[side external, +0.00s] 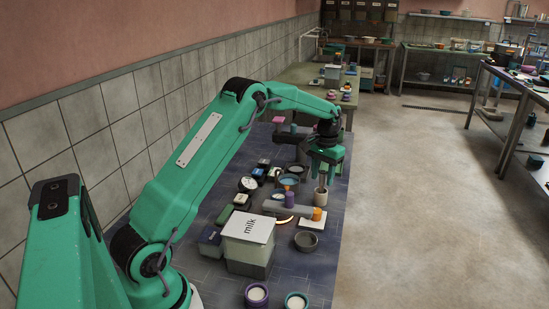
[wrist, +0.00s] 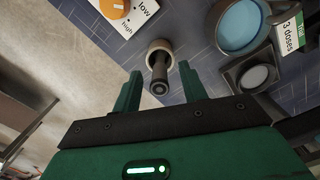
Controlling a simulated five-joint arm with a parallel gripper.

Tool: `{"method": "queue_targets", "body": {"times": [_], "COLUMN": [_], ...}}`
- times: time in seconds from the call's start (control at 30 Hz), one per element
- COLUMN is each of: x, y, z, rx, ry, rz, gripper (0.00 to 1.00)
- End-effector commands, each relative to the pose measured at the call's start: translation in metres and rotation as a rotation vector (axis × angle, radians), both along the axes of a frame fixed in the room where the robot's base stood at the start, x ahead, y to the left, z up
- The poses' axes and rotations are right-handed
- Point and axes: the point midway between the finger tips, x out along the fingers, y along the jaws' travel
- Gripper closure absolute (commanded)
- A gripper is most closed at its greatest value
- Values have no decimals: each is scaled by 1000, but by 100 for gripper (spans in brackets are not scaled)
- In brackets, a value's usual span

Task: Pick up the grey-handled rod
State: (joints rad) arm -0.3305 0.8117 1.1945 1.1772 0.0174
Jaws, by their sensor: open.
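The grey-handled rod (wrist: 159,76) stands in a small beige cup (wrist: 158,47), its dark round handle end facing the wrist camera. In the wrist view my gripper (wrist: 161,71) is open, with one green finger on each side of the rod and visible gaps to both. In the side view my gripper (side external: 325,174) points down just above the cup (side external: 320,198). The fingers largely hide the rod there. I cannot tell how far down along the handle the fingertips are.
An orange dial (side external: 318,214) on a low/high card is close in front of the cup. A blue-filled round dish (side external: 289,181) and a dark bowl (side external: 306,241) are nearby. A milk box (side external: 248,240) stands closer to the camera. Clear floor (side external: 430,210) lies right of the table.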

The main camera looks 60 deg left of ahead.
Motion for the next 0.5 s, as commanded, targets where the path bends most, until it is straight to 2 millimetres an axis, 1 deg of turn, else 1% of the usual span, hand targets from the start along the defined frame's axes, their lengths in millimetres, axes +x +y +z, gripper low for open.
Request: {"method": "queue_targets", "body": {"times": [0.03, 0.1, 0.2, 0.3, 0.5], "x": [0, -1, -1, -1, -1], "y": [-1, -1, -1, -1, -1], "z": [-7, -14, -22, -25, -25], "rx": [-1, -1, -1, 0, 0], "ry": [4, 2, 2, 0, 0], "rz": [0, 0, 0, 0, 0], "gripper": [58, 58, 58, 58, 58]}}
